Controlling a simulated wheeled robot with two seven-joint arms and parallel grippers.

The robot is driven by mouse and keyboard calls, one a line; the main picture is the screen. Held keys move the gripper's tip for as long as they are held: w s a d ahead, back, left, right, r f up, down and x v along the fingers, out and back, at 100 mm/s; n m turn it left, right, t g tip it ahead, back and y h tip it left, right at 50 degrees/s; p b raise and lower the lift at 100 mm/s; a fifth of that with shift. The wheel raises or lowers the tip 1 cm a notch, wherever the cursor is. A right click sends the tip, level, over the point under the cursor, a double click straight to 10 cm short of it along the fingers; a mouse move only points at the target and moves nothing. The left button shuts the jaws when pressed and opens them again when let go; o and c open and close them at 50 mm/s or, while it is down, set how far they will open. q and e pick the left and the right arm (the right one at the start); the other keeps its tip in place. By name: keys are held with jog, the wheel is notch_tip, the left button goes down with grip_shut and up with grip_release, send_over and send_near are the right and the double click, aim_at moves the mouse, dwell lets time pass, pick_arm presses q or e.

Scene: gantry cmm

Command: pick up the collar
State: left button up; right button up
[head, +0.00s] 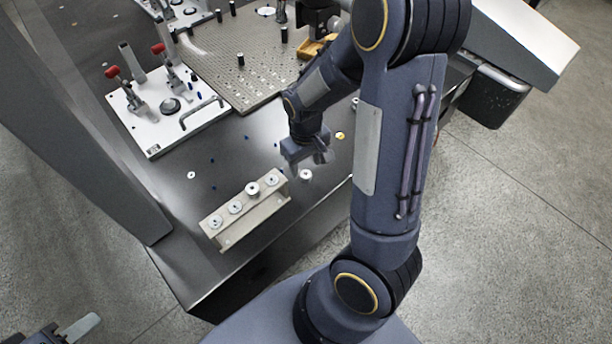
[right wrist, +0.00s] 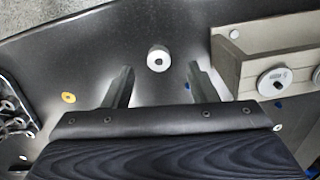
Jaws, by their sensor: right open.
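The collar, a small pale metal ring with a dark centre hole (right wrist: 158,58), lies on the dark table. In the head view it (head: 305,175) sits just below my right gripper (head: 311,160). My right gripper (right wrist: 160,70) is open and empty. In the right wrist view the collar appears between its two fingers, slightly beyond the tips, with no visible contact. My left gripper (head: 72,330) shows only in part at the bottom left corner of the head view, away from the table. Its opening cannot be made out.
A beige block with several round pieces on top (head: 228,225) stands left of the collar; it also shows at the right of the wrist view (right wrist: 238,75). A small yellow ring (head: 340,135) lies nearby. A white plate with red-handled clamps (head: 150,138) and a perforated plate (head: 215,60) lie behind.

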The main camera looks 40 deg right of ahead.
aim_at(305, 174)
notch_tip(305, 174, down, 4)
jog(key=shift+w+f, duration=0.15)
jog(key=shift+c, duration=0.2)
jog(key=c, duration=1)
